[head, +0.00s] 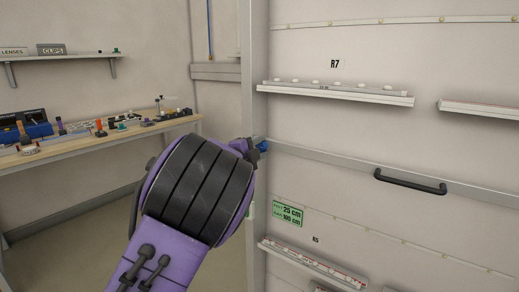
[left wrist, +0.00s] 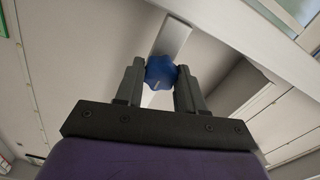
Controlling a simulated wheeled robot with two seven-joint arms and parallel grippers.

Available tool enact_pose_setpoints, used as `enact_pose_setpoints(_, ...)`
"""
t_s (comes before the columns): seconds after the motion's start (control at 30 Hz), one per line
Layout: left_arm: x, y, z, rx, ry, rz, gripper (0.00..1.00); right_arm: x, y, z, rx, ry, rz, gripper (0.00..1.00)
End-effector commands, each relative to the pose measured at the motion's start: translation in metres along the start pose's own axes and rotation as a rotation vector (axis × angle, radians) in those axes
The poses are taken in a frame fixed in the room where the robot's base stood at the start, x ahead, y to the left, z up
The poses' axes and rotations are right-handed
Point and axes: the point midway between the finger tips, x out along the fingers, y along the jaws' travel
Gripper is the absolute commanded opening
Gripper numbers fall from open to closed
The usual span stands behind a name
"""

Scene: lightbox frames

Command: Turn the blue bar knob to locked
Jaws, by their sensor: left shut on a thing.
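The blue bar knob (head: 264,147) sits at the left end of a grey metal bar (head: 340,159) that crosses the pale panel, beside the upright post. In the left wrist view the blue knob (left wrist: 160,72) is lobed and lies between the two dark fingers. My left gripper (left wrist: 160,80) is shut on it. In the head view my purple left wrist covers much of the left gripper (head: 250,146), and only a small part of the knob shows. I cannot read a locked mark by the knob. My right gripper is in neither view.
A black handle (head: 410,183) sticks out of the panel on the right. White ledges (head: 335,93) with small pieces run across the panel. A green label (head: 287,213) is low beside the post. A cluttered workbench (head: 100,137) stands at the left under a shelf (head: 75,57).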

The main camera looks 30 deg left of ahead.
Motion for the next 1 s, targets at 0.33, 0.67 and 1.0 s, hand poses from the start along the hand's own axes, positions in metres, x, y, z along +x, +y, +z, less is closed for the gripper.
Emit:
enact_pose_setpoints(0.33,0.0,-0.003,0.0,0.001,0.0,-0.005,0.64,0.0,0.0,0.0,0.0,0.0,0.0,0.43)
enact_pose_setpoints(0.67,-0.037,-0.001,0.001,0.0,-0.002,-0.006,0.64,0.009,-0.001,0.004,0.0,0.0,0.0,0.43)
enact_pose_setpoints(1.0,-0.101,-0.002,0.0,0.001,0.0,-0.006,0.64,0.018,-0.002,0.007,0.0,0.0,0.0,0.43)
